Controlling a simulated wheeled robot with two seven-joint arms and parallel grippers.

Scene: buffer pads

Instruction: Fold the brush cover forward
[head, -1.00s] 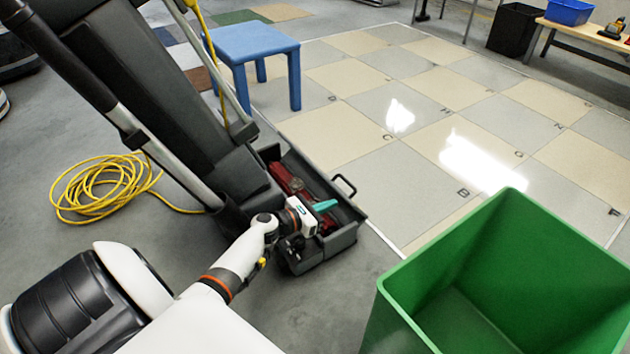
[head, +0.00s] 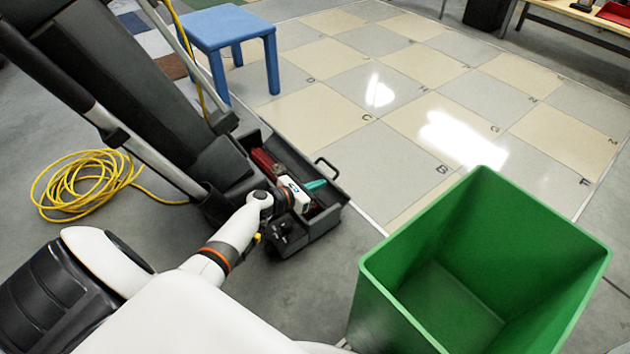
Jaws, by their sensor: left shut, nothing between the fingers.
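A dark floor machine (head: 110,75) leans in from the upper left. At its foot is an open dark box-like brush housing (head: 318,224) with a small handle on its far right side. A red brush part (head: 266,162) shows inside it. My left gripper (head: 316,185), a white body with a teal end, is over the inside of the housing, shut and empty. I cannot tell whether it touches anything there. My arm and gripper hide part of the housing's inside, and no separate cover is clearly distinguishable. My right gripper is out of view.
A green open bin (head: 378,300) stands at the front right, with a floor gap between it and the housing. A coiled yellow cable (head: 85,180) lies on the left. A blue stool (head: 228,28) stands behind. The tiled floor beyond is mostly clear.

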